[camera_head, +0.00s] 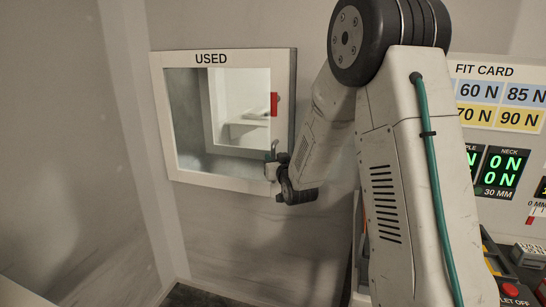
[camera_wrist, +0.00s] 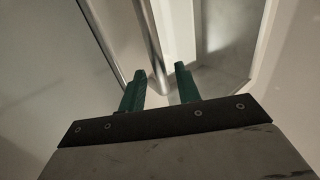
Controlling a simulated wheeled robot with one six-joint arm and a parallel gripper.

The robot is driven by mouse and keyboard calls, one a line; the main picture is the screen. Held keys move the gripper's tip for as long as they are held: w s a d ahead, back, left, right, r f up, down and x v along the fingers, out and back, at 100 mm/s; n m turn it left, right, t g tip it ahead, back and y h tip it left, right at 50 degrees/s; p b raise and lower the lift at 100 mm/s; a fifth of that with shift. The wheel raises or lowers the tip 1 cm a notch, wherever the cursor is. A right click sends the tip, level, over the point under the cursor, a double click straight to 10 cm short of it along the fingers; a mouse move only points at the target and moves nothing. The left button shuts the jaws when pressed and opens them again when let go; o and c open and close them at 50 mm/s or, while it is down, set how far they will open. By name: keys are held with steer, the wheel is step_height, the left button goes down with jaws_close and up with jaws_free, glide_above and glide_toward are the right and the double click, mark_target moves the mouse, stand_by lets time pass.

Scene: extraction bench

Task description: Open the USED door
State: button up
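The USED door (camera_head: 229,181) is a white-framed panel with a clear window, at the left in the head view. A red piece (camera_head: 274,104) sits on its right frame. Whether the door is fully shut or slightly ajar I cannot tell. My gripper (camera_head: 272,156) is at the door's lower right corner. In the wrist view, my gripper (camera_wrist: 160,70) has its two green fingers apart. A shiny metal bar (camera_wrist: 149,40) runs down into the gap between them; whether the fingers touch it I cannot tell. The door's pale frame (camera_wrist: 257,50) shows at the right there.
A red button (camera_head: 510,289) is at the lower right. A plain wall (camera_head: 60,150) stands to the left of the door. The space before the door's left side is clear.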

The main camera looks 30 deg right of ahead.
steer(key=shift+w+d, duration=0.25)
steer(key=shift+w, duration=1.05)
jaws_close()
